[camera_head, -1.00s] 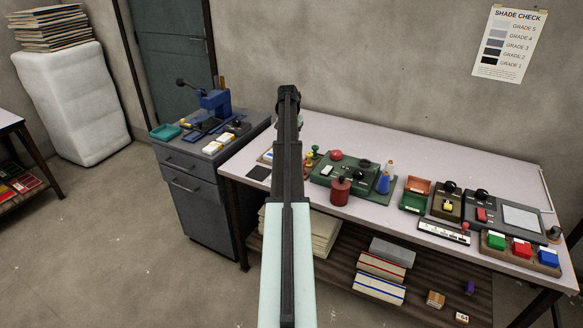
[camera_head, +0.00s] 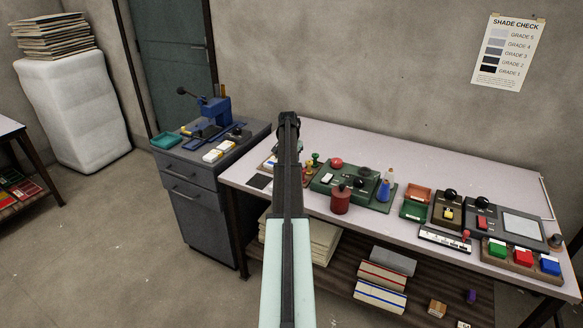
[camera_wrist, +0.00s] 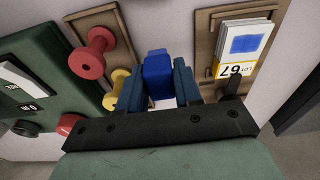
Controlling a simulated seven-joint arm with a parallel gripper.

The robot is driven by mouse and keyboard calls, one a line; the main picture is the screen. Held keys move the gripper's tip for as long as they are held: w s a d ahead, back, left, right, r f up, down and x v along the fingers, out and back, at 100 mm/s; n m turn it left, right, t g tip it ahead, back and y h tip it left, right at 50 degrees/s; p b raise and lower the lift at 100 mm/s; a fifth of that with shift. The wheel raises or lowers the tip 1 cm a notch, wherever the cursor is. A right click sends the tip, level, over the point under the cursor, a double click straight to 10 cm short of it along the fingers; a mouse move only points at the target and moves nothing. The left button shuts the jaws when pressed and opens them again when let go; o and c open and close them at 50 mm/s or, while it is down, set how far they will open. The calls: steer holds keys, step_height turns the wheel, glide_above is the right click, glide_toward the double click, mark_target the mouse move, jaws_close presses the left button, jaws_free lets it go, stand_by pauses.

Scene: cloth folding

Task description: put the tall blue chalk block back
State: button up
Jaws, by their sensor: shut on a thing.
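A blue block (camera_wrist: 157,62), upright in the wrist view, sits between the two dark blue-grey fingers of my gripper (camera_wrist: 158,84). The fingers are shut on its sides. Its lower end is partly hidden, so I cannot tell whether it touches the bench. In the head view my arm end (camera_head: 288,125) is over the left end of the pale bench (camera_head: 420,170) and hides the block. Beside the gripper, to the right in the wrist view, is a wooden board (camera_wrist: 203,50) with a paper pad (camera_wrist: 243,42) bearing a blue square and a yellow lot label.
Left of the block in the wrist view are a red knobbed piece (camera_wrist: 92,55) on a wooden holder, a yellow knob (camera_wrist: 117,80) and a green base (camera_wrist: 40,75). A red jar (camera_head: 340,200) stands on the bench; colored blocks sit in a wooden tray (camera_head: 522,268) at right.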

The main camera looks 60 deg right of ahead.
steer(key=shift+f, duration=1.4)
steer(key=shift+f, duration=0.1)
steer(key=o, duration=0.9)
steer(key=shift+f, duration=0.1)
steer(key=shift+o, duration=0.2)
steer(key=r, duration=0.4)
steer(key=a+r, duration=0.1)
steer(key=r, duration=0.7)
steer(key=shift+a+r, duration=0.1)
steer(key=shift+a, duration=0.3)
